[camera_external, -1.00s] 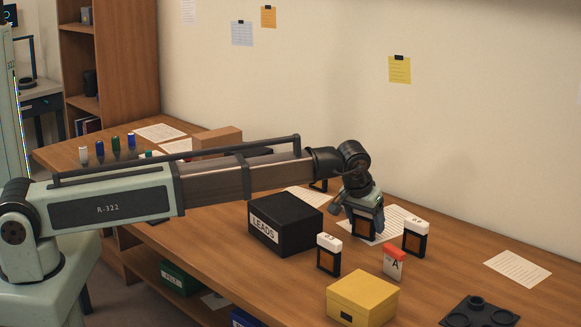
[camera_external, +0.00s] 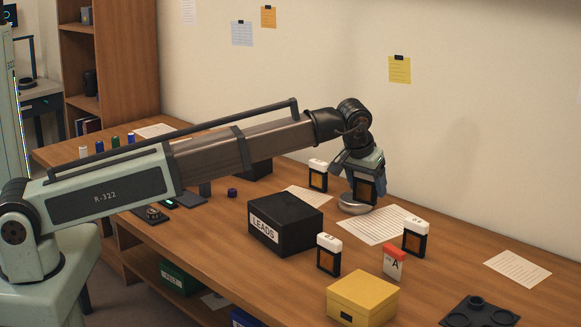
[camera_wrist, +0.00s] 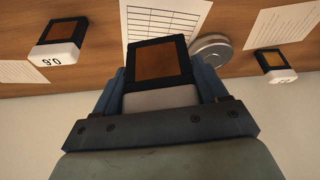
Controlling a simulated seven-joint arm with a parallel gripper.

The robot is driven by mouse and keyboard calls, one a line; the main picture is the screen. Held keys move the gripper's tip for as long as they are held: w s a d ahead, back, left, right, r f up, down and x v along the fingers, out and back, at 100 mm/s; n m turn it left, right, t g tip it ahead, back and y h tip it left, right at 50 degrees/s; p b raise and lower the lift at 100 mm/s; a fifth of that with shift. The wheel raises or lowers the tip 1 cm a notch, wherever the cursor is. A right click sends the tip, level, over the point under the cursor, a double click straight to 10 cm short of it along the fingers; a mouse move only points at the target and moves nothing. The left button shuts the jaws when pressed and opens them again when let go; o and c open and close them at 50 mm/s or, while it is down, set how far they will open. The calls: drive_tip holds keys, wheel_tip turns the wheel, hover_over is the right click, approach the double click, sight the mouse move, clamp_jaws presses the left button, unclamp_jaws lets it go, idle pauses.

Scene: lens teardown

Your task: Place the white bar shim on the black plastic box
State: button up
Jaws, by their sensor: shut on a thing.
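My gripper (camera_external: 362,174) is shut on a flat case with a black frame, a brown window (camera_wrist: 160,62) and a pale cap (camera_wrist: 160,98). The case also shows in the external view (camera_external: 366,191), held upright above the table. I cannot read any label on its cap. The black plastic box (camera_external: 285,222), with a white LEADS label, sits closed on the table to the left of and nearer than my gripper. Its visible top is bare. The box does not show in the wrist view.
Similar white-capped cases stand at the front (camera_external: 329,255), right (camera_external: 415,238) and back (camera_external: 318,175). A round silver dish (camera_external: 354,205) lies below my gripper. A red-capped case (camera_external: 394,262) and a yellow box (camera_external: 362,298) stand in front.

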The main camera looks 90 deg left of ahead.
drive_tip(key=s+a+r, duration=0.4)
drive_tip(key=a+r, duration=0.1)
wheel_tip(320, 180, up, 5)
drive_tip(key=m, duration=0.2)
hover_over(295, 204)
drive_tip(key=s, duration=0.2)
drive_tip(key=d+m+t+h, duration=0.1)
drive_tip(key=m+h, duration=0.1)
drive_tip(key=m, duration=0.2)
drive_tip(key=shift+f, duration=5.2)
drive_tip(key=shift+f, duration=0.15)
drive_tip(key=o, duration=1.1)
drive_tip(key=shift+c, duration=0.2)
drive_tip(key=v, duration=1.2)
drive_tip(key=shift+s+d, duration=0.15)
drive_tip(key=shift+d, duration=0.05)
